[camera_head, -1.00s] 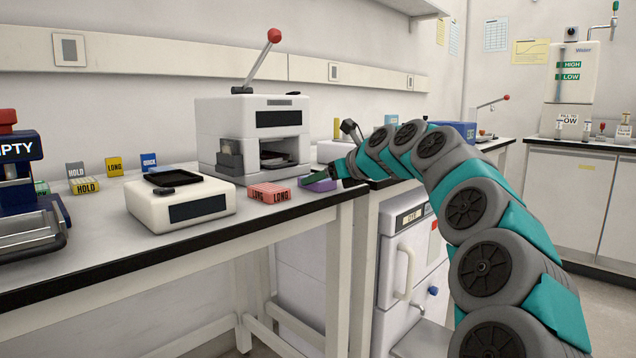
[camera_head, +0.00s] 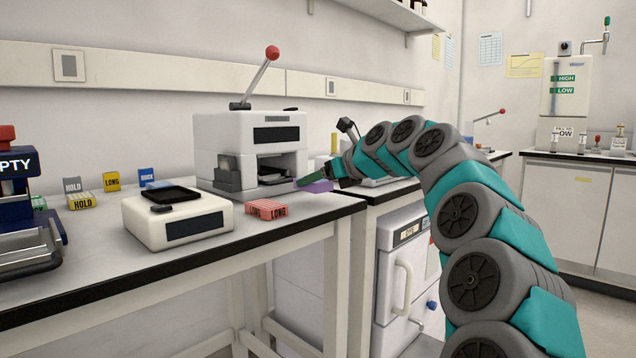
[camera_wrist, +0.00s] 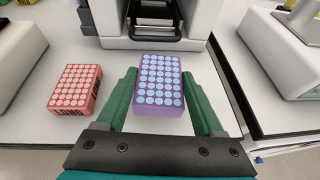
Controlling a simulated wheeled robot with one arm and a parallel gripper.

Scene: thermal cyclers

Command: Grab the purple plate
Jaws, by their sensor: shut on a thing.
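The purple plate (camera_wrist: 160,82), a block with rows of pale blue round wells, sits between the green fingers of my gripper (camera_wrist: 158,98) in the wrist view. My gripper is shut on it, with one finger along each side. In the head view my gripper (camera_head: 318,180) is at the bench's right end, and only a small part of the purple plate (camera_head: 319,187) shows beside the finger. I cannot tell whether the plate touches the bench.
A red LONG plate (camera_head: 266,209) lies to the left; it also shows in the wrist view (camera_wrist: 75,90). The white cycler with a red-knobbed lever (camera_head: 250,135) stands just behind. A low white device (camera_head: 178,218) is further left. The bench's dark front edge (camera_head: 290,228) is near.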

